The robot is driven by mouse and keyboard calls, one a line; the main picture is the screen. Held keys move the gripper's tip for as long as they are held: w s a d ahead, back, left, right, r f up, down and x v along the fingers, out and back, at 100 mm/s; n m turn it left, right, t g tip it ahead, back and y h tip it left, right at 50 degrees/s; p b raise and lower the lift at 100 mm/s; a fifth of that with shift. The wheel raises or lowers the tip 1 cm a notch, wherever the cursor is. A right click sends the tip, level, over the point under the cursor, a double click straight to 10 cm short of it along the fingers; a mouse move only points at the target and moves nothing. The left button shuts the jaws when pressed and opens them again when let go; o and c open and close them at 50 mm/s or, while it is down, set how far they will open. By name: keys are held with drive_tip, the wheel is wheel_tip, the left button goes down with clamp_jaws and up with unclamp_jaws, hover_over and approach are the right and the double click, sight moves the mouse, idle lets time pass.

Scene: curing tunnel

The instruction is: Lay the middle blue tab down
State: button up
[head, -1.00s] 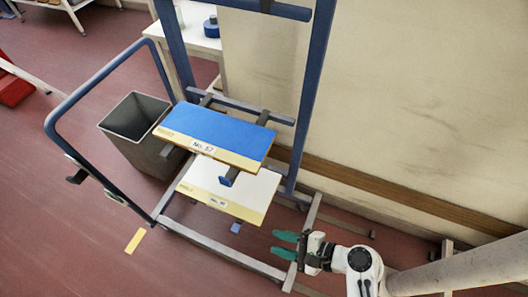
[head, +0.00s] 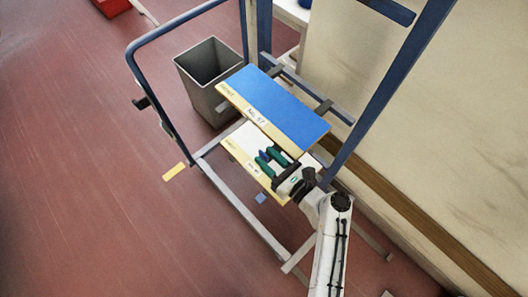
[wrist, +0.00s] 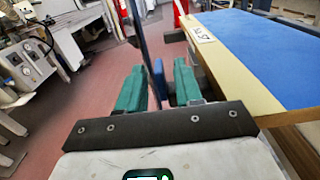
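The middle blue tab (wrist: 158,76) stands upright between the two green fingers of my gripper (wrist: 158,90) in the wrist view. Narrow gaps seem to show on both sides of it. In the head view a small part of the tab (head: 263,157) shows by the fingers (head: 268,158), just off the front edge of the upper board. My gripper is open around the tab. Most of the tab and its mount are hidden by the fingers. Another blue tab (head: 261,198) is lower down, below the lower board's front edge.
The blue-topped upper board (head: 285,108), labelled No. 57, lies close on the right of my gripper. The pale lower board (head: 242,145) is beneath it. A blue-framed rack (head: 190,20) holds them. A grey bin (head: 208,68) stands behind. Red floor at left is open.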

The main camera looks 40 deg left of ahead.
drive_tip(key=shift+a, duration=1)
clamp_jaws()
